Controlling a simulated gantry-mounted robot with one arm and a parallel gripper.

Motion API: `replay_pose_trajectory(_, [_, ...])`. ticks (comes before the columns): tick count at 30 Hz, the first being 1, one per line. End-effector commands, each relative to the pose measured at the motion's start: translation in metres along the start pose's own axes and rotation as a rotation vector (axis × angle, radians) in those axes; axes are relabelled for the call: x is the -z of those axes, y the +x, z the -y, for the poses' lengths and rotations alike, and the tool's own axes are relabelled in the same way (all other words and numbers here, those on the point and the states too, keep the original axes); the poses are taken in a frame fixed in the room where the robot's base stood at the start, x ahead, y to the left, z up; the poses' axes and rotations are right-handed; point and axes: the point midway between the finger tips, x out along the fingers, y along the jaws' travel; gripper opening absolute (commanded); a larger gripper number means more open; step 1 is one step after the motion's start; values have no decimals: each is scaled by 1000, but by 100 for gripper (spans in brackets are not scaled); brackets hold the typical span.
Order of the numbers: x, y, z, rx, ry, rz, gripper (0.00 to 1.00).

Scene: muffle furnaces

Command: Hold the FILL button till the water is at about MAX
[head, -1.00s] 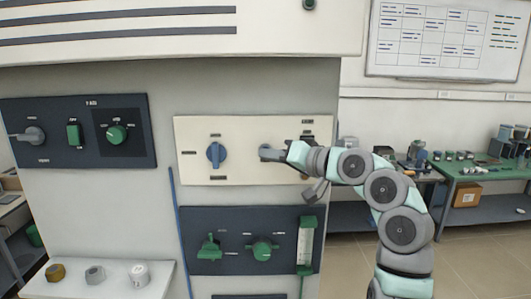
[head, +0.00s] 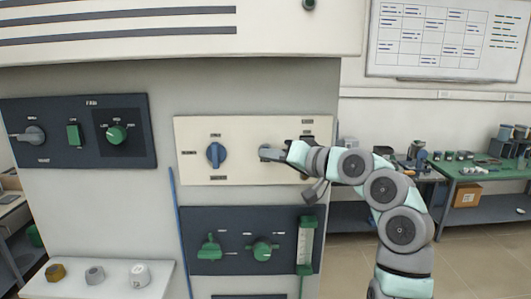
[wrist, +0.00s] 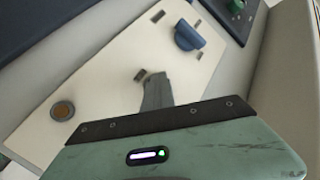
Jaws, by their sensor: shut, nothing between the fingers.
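My gripper (head: 268,154) is shut and empty, with its fingertips at the middle of a cream panel (head: 245,176). The wrist view shows the narrow fingers (wrist: 156,92) against or just above this panel, below a small dark label (wrist: 141,75). Whatever lies under the fingertips is hidden, and I cannot tell if they touch or press it. The labels are too small to read, so I cannot pick out FILL. A blue knob (head: 216,153) sits left on the panel. A round brown part (wrist: 63,110) shows in the wrist view. No water level or MAX mark is readable.
A dark panel below has green controls (head: 263,250) and a clear vertical tube (head: 305,242) with green ends. Another dark panel (head: 80,158) is at left. A white shelf (head: 115,286) holds several small parts. My arm hides the cream panel's right part.

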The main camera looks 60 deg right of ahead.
Motion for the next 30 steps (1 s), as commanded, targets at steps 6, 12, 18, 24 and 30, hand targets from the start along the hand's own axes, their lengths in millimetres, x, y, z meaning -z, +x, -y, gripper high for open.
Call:
replay_pose_trajectory(6, [0, 0, 0, -1, 0, 0, 0])
replay_pose_trajectory(12, [0, 0, 0, -1, 0, 0, 0])
replay_pose_trajectory(18, [0, 0, 0, -1, 0, 0, 0])
replay_pose_trajectory(24, [-3, -6, 4, 1, -3, -1, 0])
replay_pose_trajectory(30, [-8, -12, 9, 0, -1, 1, 0])
